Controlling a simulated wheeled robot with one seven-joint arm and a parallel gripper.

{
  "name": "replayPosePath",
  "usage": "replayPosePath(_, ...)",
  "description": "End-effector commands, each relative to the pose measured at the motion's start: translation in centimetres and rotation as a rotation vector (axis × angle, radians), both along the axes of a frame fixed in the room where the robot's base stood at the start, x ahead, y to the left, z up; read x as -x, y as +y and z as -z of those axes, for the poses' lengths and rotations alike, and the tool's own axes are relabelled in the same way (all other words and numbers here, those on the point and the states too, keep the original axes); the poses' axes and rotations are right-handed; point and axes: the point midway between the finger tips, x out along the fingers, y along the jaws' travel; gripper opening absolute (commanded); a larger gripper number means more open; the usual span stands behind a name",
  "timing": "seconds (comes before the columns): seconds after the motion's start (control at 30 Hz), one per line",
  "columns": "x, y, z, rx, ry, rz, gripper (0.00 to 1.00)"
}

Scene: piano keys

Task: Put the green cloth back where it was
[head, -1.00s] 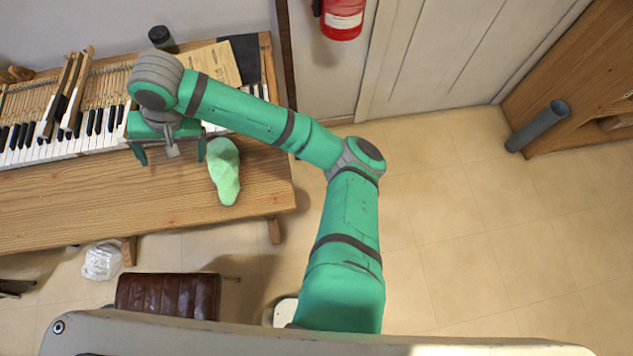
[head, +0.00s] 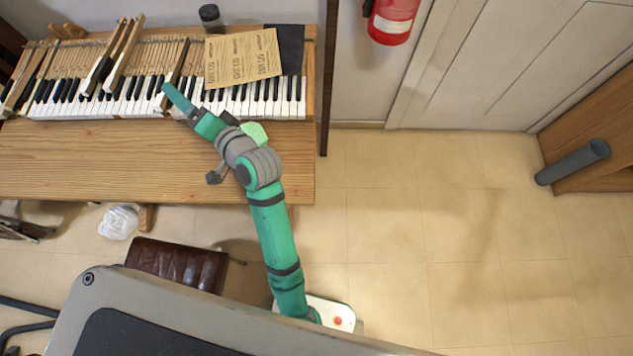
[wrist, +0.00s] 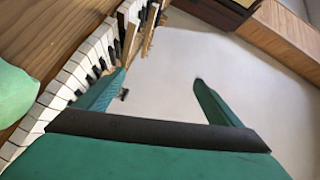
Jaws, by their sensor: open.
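The green cloth (head: 255,132) lies on the wooden table (head: 100,165), close to the front of the keys and near the right end. My wrist hides part of it in the head view. It also shows at the left edge of the wrist view (wrist: 14,95). My gripper (head: 174,98) is to the left of the cloth, over the piano keys (head: 130,108), and points away from it. In the wrist view my gripper (wrist: 158,84) has its two fingers wide apart with nothing between them.
Brown printed sandpaper (head: 243,57) lies behind the keys, with a dark sheet (head: 290,45) beside it and a dark jar (head: 210,18) at the back. Loose keys (head: 115,60) stick up at the left. A brown leather stool (head: 177,265) stands in front. The table front is mostly clear.

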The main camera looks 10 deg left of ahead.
Motion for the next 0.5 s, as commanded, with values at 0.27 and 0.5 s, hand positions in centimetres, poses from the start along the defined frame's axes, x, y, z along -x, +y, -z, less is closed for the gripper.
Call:
replayPosePath(0.27, 0.2, -8.3, 5.2, 0.037, -0.063, 0.309, 0.88)
replayPosePath(0.5, 3.0, -16.1, 9.6, 0.185, -0.131, 0.524, 0.88)
